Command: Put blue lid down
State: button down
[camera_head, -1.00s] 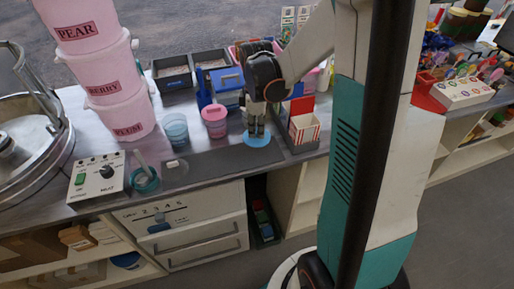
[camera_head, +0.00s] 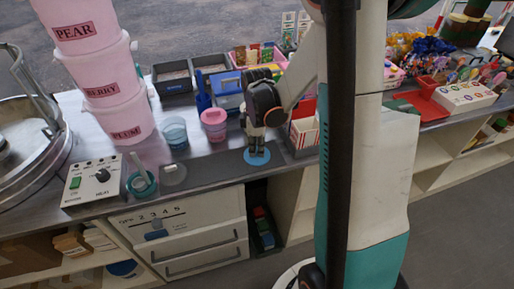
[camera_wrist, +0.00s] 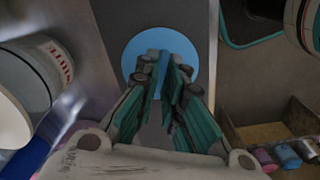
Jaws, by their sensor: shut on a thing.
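The blue lid (camera_head: 257,158) is a flat round disc at the front of the counter, over the dark strip (camera_head: 215,172). It also shows in the wrist view (camera_wrist: 147,43), partly covered by the fingers. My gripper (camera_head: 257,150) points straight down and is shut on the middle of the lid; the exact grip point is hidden. In the wrist view the fingertips (camera_wrist: 163,66) come together over the disc. I cannot tell whether the lid touches the strip or hangs just above it.
A blue tub (camera_head: 174,133) and a pink-lidded tub (camera_head: 214,124) stand behind left. A red-and-white striped box (camera_head: 305,130) stands close on the right. The strip between the grey and blue lids is clear.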

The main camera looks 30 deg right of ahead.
aim_at(257, 151)
jog(key=c, duration=1.7)
grip_release()
notch_tip(257, 151, up, 12)
jog(key=p, duration=0.4)
jog(key=shift+r+p, duration=0.15)
jog(key=shift+p, duration=0.25)
